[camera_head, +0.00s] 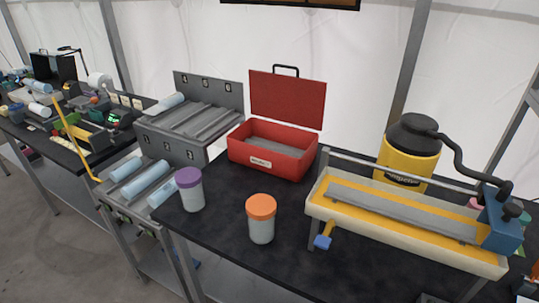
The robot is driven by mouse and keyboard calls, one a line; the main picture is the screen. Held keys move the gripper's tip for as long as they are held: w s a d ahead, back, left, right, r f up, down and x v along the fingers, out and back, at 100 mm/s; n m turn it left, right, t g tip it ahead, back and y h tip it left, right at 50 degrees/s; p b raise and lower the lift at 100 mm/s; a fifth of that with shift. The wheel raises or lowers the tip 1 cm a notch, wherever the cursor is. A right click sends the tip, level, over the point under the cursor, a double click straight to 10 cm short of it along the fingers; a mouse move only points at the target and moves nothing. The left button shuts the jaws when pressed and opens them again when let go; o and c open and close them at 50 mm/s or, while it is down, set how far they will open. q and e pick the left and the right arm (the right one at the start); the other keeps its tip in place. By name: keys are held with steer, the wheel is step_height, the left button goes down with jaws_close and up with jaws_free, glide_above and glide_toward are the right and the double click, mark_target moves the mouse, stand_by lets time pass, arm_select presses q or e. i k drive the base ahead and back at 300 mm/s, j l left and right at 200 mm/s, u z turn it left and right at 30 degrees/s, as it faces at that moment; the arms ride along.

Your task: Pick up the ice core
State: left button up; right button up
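Several pale blue cylinders that look like ice cores lie in grooved grey racks left of centre. One ice core (170,102) lies at the left end of the upper grey rack (210,122). Other cores lie in the lower grey rack (112,196), among them one at its back left (126,168) and one in its middle (148,175). Another (161,193) is at its right, partly behind the purple-lidded jar. I cannot tell which core the task means. Neither of my grippers is in view.
A purple-lidded jar (190,190) and an orange-lidded jar (261,220) stand on the black table (225,255). An open red toolbox (268,162) is behind them. A long cream tray machine (400,225) and a yellow canister (402,165) are at right. A cluttered table is far left.

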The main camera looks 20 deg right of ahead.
mark_target(166, 190)
steer(key=z, duration=0.2)
steer(key=i+j+z, duration=0.15)
steer(key=z, duration=0.2)
steer(key=i+j+z, duration=0.1)
steer(key=j+z, duration=0.2)
steer(key=i+j+z, duration=0.1)
steer(key=j+z, duration=0.25)
